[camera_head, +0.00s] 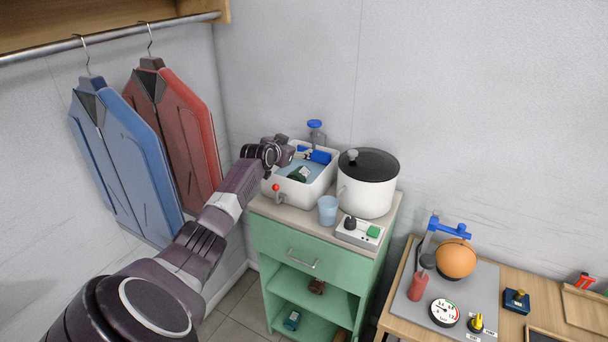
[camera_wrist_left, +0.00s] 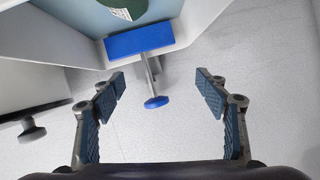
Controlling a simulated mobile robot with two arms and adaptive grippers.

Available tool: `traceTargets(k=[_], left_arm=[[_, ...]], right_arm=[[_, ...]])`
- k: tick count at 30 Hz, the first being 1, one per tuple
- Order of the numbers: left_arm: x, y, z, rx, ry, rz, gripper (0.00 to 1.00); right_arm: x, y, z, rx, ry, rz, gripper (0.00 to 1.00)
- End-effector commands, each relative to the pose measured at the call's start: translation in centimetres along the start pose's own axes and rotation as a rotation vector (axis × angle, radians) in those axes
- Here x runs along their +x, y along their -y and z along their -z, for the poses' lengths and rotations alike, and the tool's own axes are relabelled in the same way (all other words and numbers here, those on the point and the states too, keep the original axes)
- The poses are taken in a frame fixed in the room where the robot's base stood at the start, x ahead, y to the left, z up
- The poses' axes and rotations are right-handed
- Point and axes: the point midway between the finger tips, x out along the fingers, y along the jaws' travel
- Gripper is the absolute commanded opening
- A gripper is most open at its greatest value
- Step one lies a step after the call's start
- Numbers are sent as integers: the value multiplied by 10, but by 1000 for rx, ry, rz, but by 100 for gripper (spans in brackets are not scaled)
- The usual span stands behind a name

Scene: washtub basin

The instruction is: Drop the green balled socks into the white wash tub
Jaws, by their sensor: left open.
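The white wash tub (camera_head: 322,192) stands on the green cabinet and holds light blue water. The green balled socks (camera_head: 298,174), with a pale label, lie inside the tub near its front left. Part of them shows at the top edge of the left wrist view (camera_wrist_left: 120,8). My left gripper (camera_head: 304,153) is over the back left of the tub, apart from the socks. In the left wrist view, its fingers (camera_wrist_left: 163,90) are spread with nothing between them. My right gripper is not in view.
A tap with a blue knob (camera_head: 315,124) rises behind the tub. A white pot (camera_head: 365,195) with a dark lid, a blue cup (camera_head: 327,210) and a control box (camera_head: 359,232) crowd the cabinet top. Two jackets (camera_head: 130,160) hang at left.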

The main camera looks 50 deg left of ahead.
Motion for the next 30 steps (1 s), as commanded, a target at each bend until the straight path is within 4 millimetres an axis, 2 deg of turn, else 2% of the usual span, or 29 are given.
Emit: traceTargets(k=[6,11,17,30], left_arm=[[-1,0,0,1,1,-1,68],[-10,0,-1,3,0,-1,68],[-33,0,-1,5,0,0,68],[-98,0,-1,3,0,-1,68]], right_arm=[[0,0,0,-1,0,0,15],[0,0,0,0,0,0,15],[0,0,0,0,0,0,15],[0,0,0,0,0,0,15]])
